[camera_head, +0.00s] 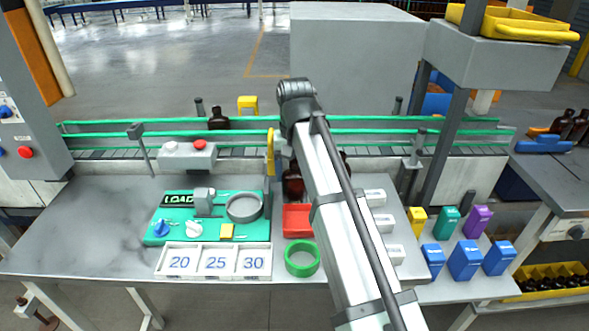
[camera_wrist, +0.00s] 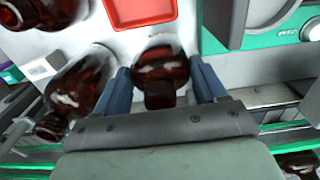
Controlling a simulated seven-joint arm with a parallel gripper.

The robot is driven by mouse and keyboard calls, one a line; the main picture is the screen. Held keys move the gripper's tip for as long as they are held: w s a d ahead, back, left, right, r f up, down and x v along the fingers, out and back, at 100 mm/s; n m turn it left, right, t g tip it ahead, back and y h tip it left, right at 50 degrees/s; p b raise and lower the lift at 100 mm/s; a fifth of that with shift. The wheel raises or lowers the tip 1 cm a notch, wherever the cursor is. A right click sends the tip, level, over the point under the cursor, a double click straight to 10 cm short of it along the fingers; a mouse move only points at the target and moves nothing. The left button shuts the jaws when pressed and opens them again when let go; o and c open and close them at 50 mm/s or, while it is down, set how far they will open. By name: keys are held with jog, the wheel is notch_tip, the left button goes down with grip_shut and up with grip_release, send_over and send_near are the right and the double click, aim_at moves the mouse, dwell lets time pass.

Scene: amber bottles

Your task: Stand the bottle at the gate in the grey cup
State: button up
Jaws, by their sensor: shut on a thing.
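In the wrist view my gripper (camera_wrist: 160,88) is shut on a brown bottle (camera_wrist: 160,65), with one blue finger on each side. In the head view a brown bottle (camera_head: 292,182) beside my arm, just behind the red tray, appears to be this one; whether its base touches the table I cannot tell. The grey cup (camera_head: 245,219) is a round ring on the right end of the green LOAD panel, left of the red tray, and looks empty. A yellow gate piece (camera_head: 270,150) stands at the conveyor's near edge. Another brown bottle (camera_head: 218,121) stands on the conveyor, left of the gate.
Two more bottles stand close on the left in the wrist view, the nearer one (camera_wrist: 80,88) beside my finger. The red tray (camera_head: 297,221), green ring (camera_head: 301,271) and numbered tiles (camera_head: 215,262) lie in front. My arm hides the table's middle. Conveyor rails (camera_head: 380,131) run behind.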

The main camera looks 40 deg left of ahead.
jog(key=o, duration=1.6)
jog(key=shift+o, duration=0.3)
jog(key=shift+r, duration=2.85)
